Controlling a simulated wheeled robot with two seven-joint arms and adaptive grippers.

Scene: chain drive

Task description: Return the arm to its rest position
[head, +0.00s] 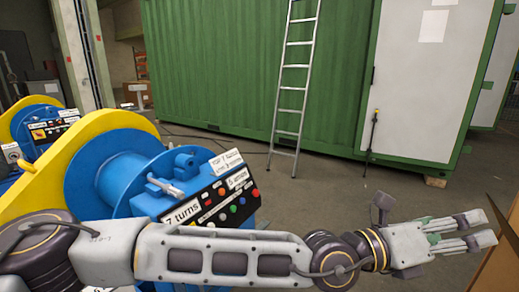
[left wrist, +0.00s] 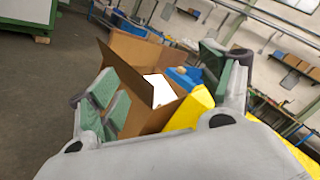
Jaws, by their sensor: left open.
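My left arm (head: 220,255) stretches from the left edge across the bottom of the head view. It lies level in front of the blue and yellow machine and hides part of its lower side. My left gripper (head: 487,228) is at the lower right, pointing right, with its two fingers apart and nothing between them. In the left wrist view the gripper (left wrist: 170,92) also shows open, with green pads on its fingers. An open cardboard box (left wrist: 128,48) shows beyond the fingers. My right gripper is not in view.
The machine has a blue drum (head: 105,180), a yellow side plate (head: 60,165) and a button panel (head: 222,200). A cardboard edge (head: 500,255) is close to the gripper at right. A ladder (head: 292,90) leans on a green container (head: 210,60). Open floor (head: 320,185) lies between.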

